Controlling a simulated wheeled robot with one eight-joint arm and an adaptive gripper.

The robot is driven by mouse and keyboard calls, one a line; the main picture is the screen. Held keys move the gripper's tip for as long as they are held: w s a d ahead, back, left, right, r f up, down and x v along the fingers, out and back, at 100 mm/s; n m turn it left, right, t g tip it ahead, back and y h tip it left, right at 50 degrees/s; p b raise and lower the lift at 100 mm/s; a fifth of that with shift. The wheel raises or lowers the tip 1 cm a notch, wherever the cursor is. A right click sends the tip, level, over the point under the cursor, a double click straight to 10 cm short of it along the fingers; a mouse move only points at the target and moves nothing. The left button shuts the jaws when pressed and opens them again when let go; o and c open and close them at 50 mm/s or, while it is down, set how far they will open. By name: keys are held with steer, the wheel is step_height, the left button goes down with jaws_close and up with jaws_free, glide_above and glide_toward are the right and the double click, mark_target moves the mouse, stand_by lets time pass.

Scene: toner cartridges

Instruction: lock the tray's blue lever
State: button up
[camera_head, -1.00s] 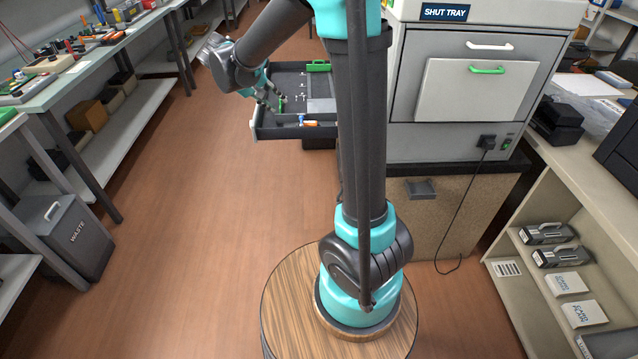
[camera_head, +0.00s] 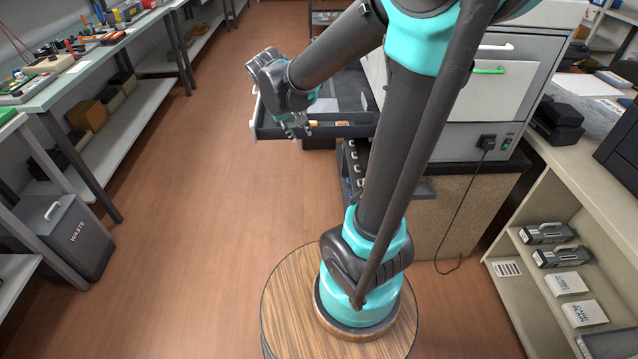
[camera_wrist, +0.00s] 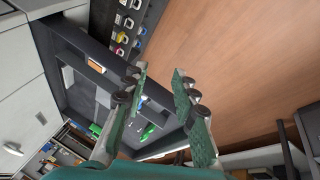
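The dark tray (camera_head: 350,131) is pulled out from the grey machine, and it also shows in the wrist view (camera_wrist: 72,42). My gripper (camera_head: 294,132) is over the tray's near left corner in the head view. In the wrist view my gripper (camera_wrist: 160,74) has its two fingers spread apart, with nothing between the tips. A small blue piece (camera_wrist: 144,99), perhaps the lever, shows beside the left finger and is partly hidden by it. A green piece (camera_wrist: 148,131) lies farther along the tray. In the head view the gripper hides the blue piece.
An orange-marked piece (camera_head: 315,123) lies in the tray's near strip. An open drawer (camera_head: 351,165) below holds several coloured items (camera_wrist: 122,38). The grey machine (camera_head: 520,90) stands to the right. The wooden floor left of the tray is clear.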

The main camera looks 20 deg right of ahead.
steer(key=s+f+y, duration=0.1)
steer(key=s+f, duration=0.3)
steer(key=s, duration=0.3)
steer(key=s+d+f+y, duration=0.1)
steer(key=s+f+y, duration=0.1)
steer(key=s+f, duration=0.2)
steer(key=shift+s+d+f+m+t+y, duration=0.2)
steer(key=shift+s+d+m+t+y, duration=0.1)
steer(key=shift+s, duration=1.15)
